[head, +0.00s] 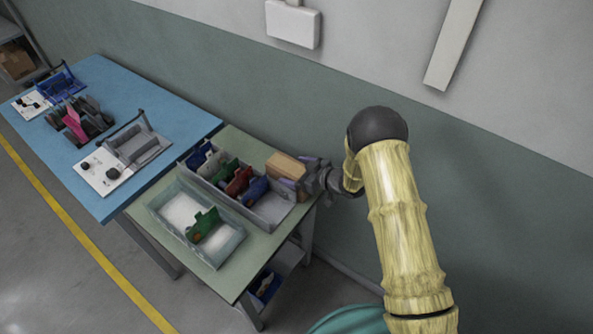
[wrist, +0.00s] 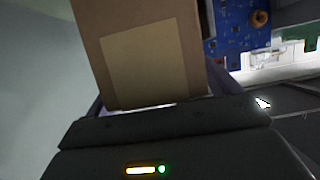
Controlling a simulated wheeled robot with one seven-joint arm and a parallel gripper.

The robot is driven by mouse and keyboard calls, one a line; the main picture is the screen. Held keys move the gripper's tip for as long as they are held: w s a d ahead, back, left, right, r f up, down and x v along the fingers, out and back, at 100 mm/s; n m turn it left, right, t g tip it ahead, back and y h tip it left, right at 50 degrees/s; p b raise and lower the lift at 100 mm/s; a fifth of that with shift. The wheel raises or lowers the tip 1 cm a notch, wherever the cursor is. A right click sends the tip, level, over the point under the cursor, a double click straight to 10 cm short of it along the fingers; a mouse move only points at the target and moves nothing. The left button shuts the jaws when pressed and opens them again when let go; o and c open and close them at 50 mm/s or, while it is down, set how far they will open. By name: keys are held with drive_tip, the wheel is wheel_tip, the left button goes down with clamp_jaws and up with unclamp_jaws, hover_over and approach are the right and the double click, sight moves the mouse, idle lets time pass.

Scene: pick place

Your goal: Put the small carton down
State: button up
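The small carton (head: 286,165) is a plain brown box at the back right end of the long grey divided tray (head: 272,213) on the green table. In the wrist view the carton (wrist: 150,60) stands close in front of my gripper, with a paler tan panel on its near face. My gripper (head: 304,178) reaches in from the right and is shut on the carton, with parts of its fingers showing at both sides in the wrist view. Whether the carton's underside touches the table or tray is hidden.
The divided tray holds several coloured boards. A blue table (head: 160,92) with fixtures adjoins on the left. The wall is close behind.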

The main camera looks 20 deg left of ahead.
drive_tip(key=shift+d+r, duration=0.15)
drive_tip(key=b+v, duration=0.1)
drive_tip(key=v, duration=1)
drive_tip(key=shift+s+d+b, duration=0.25)
drive_tip(key=shift+d+b, duration=0.05)
drive_tip(key=shift+d, duration=0.05)
